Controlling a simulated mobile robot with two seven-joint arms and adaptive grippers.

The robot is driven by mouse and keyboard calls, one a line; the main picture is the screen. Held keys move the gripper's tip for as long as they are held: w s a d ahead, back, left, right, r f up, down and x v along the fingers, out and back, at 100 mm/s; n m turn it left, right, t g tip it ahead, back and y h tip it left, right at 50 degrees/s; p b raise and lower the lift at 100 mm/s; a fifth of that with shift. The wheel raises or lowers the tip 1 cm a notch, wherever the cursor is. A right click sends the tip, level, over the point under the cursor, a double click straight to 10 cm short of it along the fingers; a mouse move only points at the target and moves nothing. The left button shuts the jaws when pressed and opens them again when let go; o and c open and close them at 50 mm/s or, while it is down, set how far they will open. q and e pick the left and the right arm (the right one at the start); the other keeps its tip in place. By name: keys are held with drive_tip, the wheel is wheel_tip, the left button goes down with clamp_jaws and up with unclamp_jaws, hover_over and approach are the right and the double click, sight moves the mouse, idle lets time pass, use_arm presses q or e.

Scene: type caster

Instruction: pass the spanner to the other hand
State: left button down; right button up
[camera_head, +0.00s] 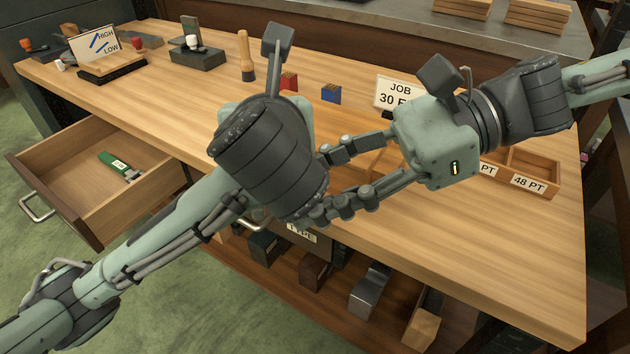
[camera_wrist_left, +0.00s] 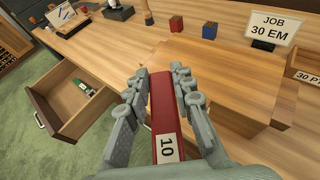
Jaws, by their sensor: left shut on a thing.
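A red bar with a white label reading 10 stands between my left gripper's fingers in the left wrist view; this red-handled piece (camera_wrist_left: 162,105) looks like the spanner, though its end shape does not show. My left gripper (camera_wrist_left: 160,75) is shut on it. In the head view, my left wrist hides the left fingers and the red piece. My right gripper (camera_head: 328,182) reaches in from the right with its two fingers spread wide, the tips close beside my left wrist in the picture. Nothing shows between them.
An open drawer (camera_head: 165,187) at left holds a green labelled piece (camera_head: 121,167). On the wooden bench (camera_head: 185,95) stand red (camera_head: 289,81) and blue (camera_head: 331,93) boxes, a wooden-handled tool (camera_head: 246,57) and a JOB sign (camera_head: 399,92). A compartment tray (camera_head: 537,160) lies at right.

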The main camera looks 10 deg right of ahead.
drive_tip(key=c, duration=1)
use_arm(q)
drive_tip(key=c, duration=1.2)
unclamp_jaws()
use_arm(e)
clamp_jaws()
